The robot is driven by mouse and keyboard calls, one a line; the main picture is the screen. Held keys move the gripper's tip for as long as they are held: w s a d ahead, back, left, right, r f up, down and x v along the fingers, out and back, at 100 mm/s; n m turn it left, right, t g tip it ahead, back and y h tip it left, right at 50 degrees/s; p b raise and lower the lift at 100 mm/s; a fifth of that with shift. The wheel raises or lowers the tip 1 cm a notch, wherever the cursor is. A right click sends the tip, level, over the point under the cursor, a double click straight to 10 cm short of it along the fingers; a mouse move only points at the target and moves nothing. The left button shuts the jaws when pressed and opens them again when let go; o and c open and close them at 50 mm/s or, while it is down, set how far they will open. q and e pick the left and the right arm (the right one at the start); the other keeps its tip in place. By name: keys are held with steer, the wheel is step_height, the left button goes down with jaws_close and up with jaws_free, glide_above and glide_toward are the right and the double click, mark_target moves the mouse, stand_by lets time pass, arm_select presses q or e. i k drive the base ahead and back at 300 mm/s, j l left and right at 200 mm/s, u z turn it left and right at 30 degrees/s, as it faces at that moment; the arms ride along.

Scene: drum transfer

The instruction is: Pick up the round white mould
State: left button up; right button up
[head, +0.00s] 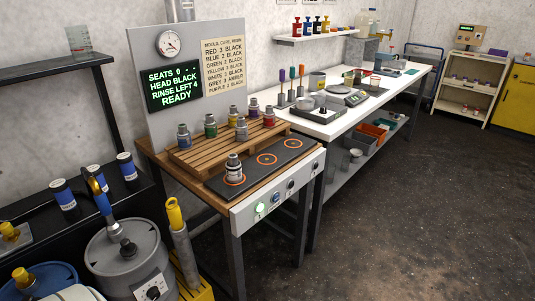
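A small pot with a grey cap and a whitish band (233,170) stands upright on the left orange ring of the dark seat plate (291,154). It may be the round white mould, but its band is too small to be sure. Several similar pots stand on the slatted wooden rack behind it, among them a green one (210,128), a red one (268,118) and a greyish one (241,130). The plate's other two rings are bare. Neither of my grippers shows in the head view.
A sign board (160,75) rises behind the rack; its screen reads READY. A grey drum (128,258) and a yellow-handled tool (175,215) stand at the front left. A white bench (340,125) runs to the back right. The floor (420,220) at right is clear.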

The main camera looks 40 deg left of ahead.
mark_target(233, 166)
steer(key=i+u, duration=0.1)
steer(key=i, duration=0.45)
steer(key=i+l+u, duration=0.1)
steer(key=i, duration=0.4)
steer(key=i+l+u, duration=0.15)
steer(key=i, duration=0.4)
steer(key=i+u, duration=0.2)
steer(key=u, duration=0.25)
steer(key=i+l+u, duration=0.1)
steer(key=u, duration=0.35)
steer(key=i+l+u, duration=0.2)
steer(key=u, duration=0.2)
steer(key=i+l+u, duration=0.2)
steer(key=u, duration=0.25)
